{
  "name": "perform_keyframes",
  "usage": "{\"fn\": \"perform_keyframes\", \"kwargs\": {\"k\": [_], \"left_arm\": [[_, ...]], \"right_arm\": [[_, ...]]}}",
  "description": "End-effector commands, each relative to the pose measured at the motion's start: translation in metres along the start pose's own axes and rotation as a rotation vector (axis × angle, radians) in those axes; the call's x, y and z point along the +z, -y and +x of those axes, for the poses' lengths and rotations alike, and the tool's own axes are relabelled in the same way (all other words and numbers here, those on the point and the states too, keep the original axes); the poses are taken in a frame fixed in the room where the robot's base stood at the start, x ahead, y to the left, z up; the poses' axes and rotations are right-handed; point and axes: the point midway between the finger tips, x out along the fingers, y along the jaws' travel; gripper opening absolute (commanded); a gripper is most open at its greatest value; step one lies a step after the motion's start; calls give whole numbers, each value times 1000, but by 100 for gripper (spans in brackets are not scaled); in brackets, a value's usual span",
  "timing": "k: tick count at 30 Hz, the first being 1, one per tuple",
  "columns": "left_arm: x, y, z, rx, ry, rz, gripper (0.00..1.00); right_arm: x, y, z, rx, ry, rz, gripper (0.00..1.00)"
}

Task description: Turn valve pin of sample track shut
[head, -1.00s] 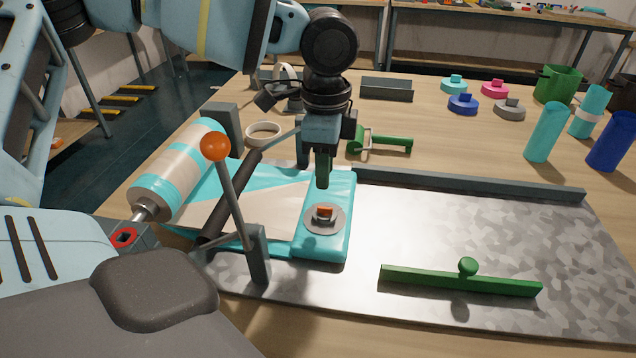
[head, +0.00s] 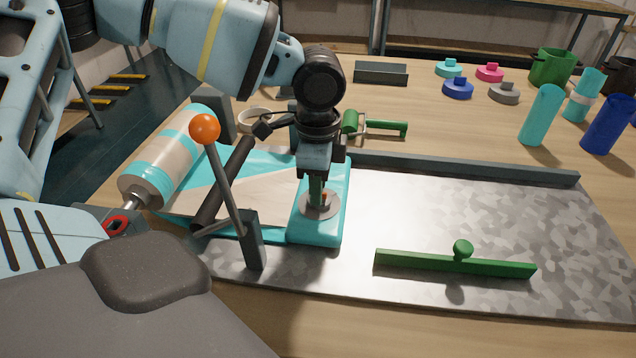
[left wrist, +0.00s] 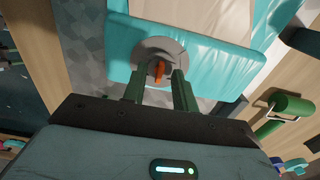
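The sample track (head: 308,232) is a flat teal and beige inflatable piece on a metal plate. Its round grey valve (head: 312,208) lies on the teal end, with an orange pin (head: 324,198) in its middle. My left gripper (head: 317,193) points down at the valve. In the left wrist view, the two green fingers of my left gripper (left wrist: 158,77) stand apart on either side of the orange pin (left wrist: 159,70), with gaps visible. Whether the fingertips touch the grey disc (left wrist: 168,48) is unclear. My right gripper is not in view.
A lever with an orange ball (head: 205,128) stands left of my left gripper, beside a teal and beige roll (head: 165,165). A green bar with a knob (head: 455,263) lies on the metal plate (head: 440,210). A green-handled roller (head: 375,126) lies behind.

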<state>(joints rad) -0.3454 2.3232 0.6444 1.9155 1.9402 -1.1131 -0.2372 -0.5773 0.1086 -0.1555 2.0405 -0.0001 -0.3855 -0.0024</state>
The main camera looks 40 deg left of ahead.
Motion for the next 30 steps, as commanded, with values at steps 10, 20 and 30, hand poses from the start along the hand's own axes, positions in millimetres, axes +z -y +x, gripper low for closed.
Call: {"fn": "perform_keyframes", "kwargs": {"k": [10, 20, 30], "left_arm": [[0, 0, 2, 0, 0, 1, 23], [0, 0, 2, 0, 0, 1, 0], [0, 0, 2, 0, 0, 64, 0]], "right_arm": [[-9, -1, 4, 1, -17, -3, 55], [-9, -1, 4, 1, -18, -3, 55], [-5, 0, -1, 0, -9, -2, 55]]}}
